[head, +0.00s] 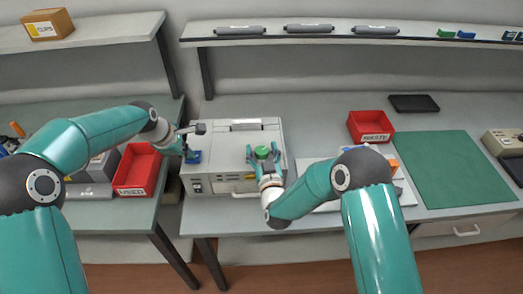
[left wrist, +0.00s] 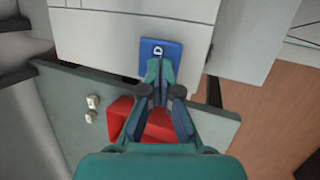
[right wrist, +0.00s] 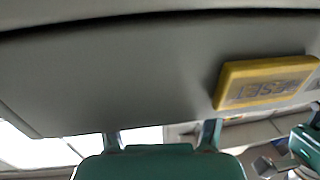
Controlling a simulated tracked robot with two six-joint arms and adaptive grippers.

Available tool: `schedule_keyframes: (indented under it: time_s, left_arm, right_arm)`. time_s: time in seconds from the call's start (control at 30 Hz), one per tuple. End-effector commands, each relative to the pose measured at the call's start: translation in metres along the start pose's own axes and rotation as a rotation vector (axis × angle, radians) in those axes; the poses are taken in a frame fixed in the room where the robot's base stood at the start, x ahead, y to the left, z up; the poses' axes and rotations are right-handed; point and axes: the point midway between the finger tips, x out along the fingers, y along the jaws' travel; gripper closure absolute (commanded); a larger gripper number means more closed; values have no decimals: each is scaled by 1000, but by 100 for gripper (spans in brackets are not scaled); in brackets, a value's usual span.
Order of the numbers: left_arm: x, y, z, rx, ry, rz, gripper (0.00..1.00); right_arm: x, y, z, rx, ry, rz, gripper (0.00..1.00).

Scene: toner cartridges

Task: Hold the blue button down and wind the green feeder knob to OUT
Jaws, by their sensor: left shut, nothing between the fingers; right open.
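The blue button (head: 194,157) is a square at the left end of the pale grey machine (head: 222,146); in the left wrist view the blue button (left wrist: 160,46) carries a white mark. My left gripper (head: 188,150) is shut and empty, its fingertips (left wrist: 161,66) over the near part of the button. I cannot tell how far the button is pressed. The green knob (head: 262,152) is on the machine's right part. My right gripper (head: 264,151) is open, with one finger on each side of the knob; contact is unclear. The knob does not show in the right wrist view, where the open fingers (right wrist: 161,135) do.
A yellow-framed label (right wrist: 266,82) sits on a grey surface in the right wrist view. A red bin (head: 136,172) stands left of the machine, and another red bin (head: 371,128) stands to the right. A green mat (head: 450,170) lies clear on the right of the bench.

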Motion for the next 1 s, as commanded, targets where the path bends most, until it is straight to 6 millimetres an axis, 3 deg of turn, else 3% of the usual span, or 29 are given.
schedule_keyframes:
  time_s: [0.1, 0.47, 0.67, 1.0]
  left_arm:
    - [2, -2, 0, 0, 1, -5, 100]
    - [2, -2, -1, 0, 1, -5, 100]
    - [2, -2, -1, 0, 1, -5, 100]
    - [2, -2, -1, 0, 1, -6, 100]
  right_arm:
    - [0, 0, 0, 0, 0, 0, 34]
    - [0, 0, 0, 0, 0, 1, 93]
    - [0, -1, 0, 2, 2, 39, 93]
    - [1, -1, -1, 3, 5, 251, 93]
